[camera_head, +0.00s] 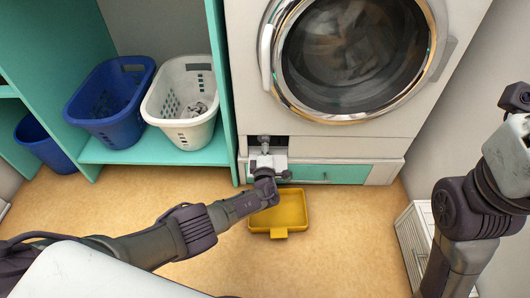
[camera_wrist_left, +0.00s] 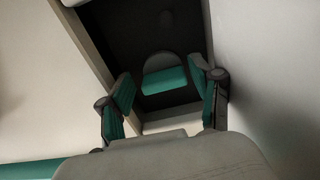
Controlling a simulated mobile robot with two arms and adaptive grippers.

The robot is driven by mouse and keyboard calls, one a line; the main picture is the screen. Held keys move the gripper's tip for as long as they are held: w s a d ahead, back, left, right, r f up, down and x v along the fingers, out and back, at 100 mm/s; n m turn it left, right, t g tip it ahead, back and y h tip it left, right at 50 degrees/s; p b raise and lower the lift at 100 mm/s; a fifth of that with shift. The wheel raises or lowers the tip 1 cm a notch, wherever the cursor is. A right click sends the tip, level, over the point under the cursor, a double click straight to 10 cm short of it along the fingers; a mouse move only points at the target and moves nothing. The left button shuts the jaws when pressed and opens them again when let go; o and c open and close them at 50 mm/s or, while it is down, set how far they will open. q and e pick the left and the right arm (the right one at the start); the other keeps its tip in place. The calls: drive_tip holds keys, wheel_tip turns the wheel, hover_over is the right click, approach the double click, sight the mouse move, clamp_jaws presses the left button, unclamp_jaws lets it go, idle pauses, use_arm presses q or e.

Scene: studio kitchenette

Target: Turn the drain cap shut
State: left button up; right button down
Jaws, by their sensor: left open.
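The drain cap (camera_wrist_left: 165,76) shows in the left wrist view as a round grey and teal piece inside a dark recess (camera_wrist_left: 190,22). In the head view this recess (camera_head: 281,142) is low on the front of the washing machine (camera_head: 230,95), and my gripper hides the cap there. My left gripper (camera_wrist_left: 162,78) is open, with its teal-padded fingers on either side of the cap in the picture. I cannot tell whether they touch it. In the head view the left gripper (camera_head: 264,143) points into the recess. My right gripper (camera_head: 515,97) is at the right edge, its jaws unclear.
A yellow tray (camera_head: 258,222) lies on the floor below the recess, under my left arm. A teal panel (camera_head: 345,174) is right of the recess. Blue (camera_head: 110,100) and white (camera_head: 180,115) baskets stand on the left shelf. A white slatted box (camera_head: 415,235) stands at right.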

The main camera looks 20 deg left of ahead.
use_arm(q)
drive_tip(key=shift+v, duration=3.9)
